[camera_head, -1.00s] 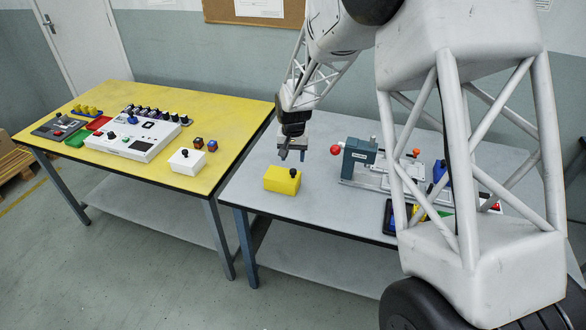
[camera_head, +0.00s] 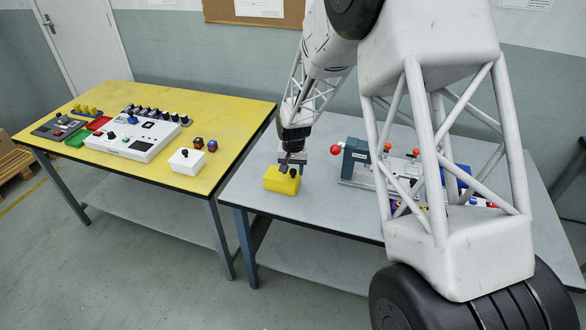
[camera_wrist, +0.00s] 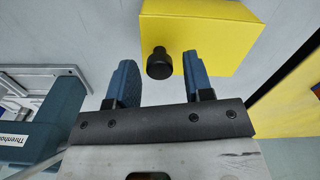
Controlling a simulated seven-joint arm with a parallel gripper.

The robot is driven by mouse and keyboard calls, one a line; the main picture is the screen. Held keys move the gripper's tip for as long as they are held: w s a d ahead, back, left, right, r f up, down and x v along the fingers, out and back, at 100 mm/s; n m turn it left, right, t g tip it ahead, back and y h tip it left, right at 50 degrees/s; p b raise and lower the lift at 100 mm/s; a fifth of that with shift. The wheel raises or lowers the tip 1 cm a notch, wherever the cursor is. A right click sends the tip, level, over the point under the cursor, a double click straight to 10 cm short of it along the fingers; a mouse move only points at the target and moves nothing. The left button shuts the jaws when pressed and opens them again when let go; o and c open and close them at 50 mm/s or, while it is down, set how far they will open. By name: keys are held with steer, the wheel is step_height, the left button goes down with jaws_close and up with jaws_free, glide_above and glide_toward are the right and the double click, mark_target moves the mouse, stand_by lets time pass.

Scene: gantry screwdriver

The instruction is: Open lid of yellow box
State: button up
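The yellow box (camera_head: 281,181) sits near the left edge of the grey table, its lid closed. A black knob (camera_head: 293,172) stands on its lid. In the wrist view the yellow box (camera_wrist: 203,30) fills the top, with the black knob (camera_wrist: 159,64) at its near edge. My gripper (camera_wrist: 157,75) is open, with one blue finger on each side of the knob and a gap to both. In the head view my gripper (camera_head: 291,165) is right at the box's top; whether it touches the lid cannot be told.
A teal and grey clamp device (camera_head: 355,160) with a red ball (camera_head: 336,149) stands to the right on the grey table. The yellow table (camera_head: 225,105) at left carries a white box (camera_head: 187,161) and a control panel (camera_head: 135,138). Grey tabletop in front of the box is clear.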

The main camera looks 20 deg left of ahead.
jaws_close()
steer(key=a, duration=1)
steer(key=shift+a, duration=0.15)
steer(key=shift+o, duration=1)
jaws_free()
steer(key=shift+r, duration=0.1)
step_height(320, 180, up, 8)
